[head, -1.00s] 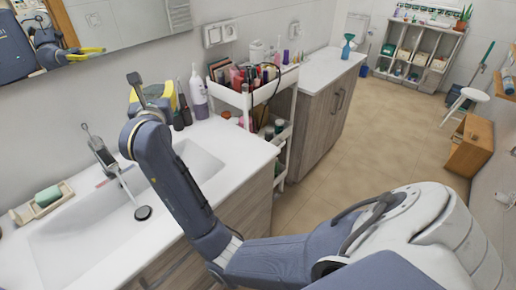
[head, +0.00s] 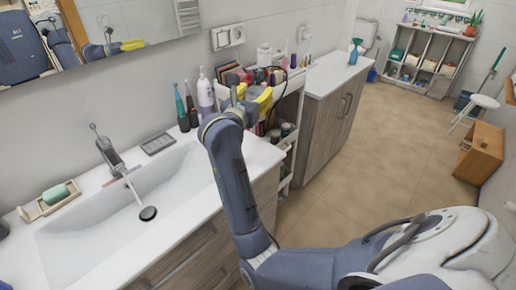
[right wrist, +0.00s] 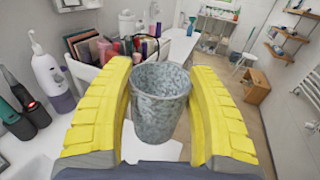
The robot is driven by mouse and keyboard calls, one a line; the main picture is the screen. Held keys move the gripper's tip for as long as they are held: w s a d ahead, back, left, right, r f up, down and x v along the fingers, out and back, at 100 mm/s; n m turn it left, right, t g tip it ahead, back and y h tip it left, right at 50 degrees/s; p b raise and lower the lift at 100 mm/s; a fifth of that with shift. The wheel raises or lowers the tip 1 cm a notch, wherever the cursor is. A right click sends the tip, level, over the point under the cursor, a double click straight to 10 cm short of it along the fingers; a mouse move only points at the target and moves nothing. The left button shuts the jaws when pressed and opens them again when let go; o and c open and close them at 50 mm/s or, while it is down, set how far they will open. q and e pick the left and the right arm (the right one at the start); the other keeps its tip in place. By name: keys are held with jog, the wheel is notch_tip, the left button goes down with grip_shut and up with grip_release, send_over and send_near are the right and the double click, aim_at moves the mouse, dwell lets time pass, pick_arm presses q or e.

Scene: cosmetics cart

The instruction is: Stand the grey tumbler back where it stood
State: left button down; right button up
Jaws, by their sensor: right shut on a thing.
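The grey tumbler (right wrist: 161,108) is a mottled, tapered cup with its open rim up in the right wrist view. My right gripper (right wrist: 160,100) is shut on it, with one yellow finger on each side. In the head view my right gripper (head: 254,97) is beyond my right forearm, at the far end of the counter by the cart. My own wrist hides the tumbler there. My left gripper does not show directly; a yellow-fingered gripper appears only as a mirror reflection.
The white cart (head: 291,118) is crowded with cosmetics. A lotion bottle (head: 205,93) and electric toothbrushes (head: 182,108) stand left of my right gripper. A soap dish (head: 45,203) is at the left.

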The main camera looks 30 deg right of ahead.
notch_tip(320, 180, down, 18)
jog(key=shift+f, duration=0.1)
dwell(0.5)
jog(key=shift+f, duration=0.1)
jog(key=o, duration=1.4)
jog(key=shift+c, duration=0.2)
jog(key=shift+v, duration=3.8)
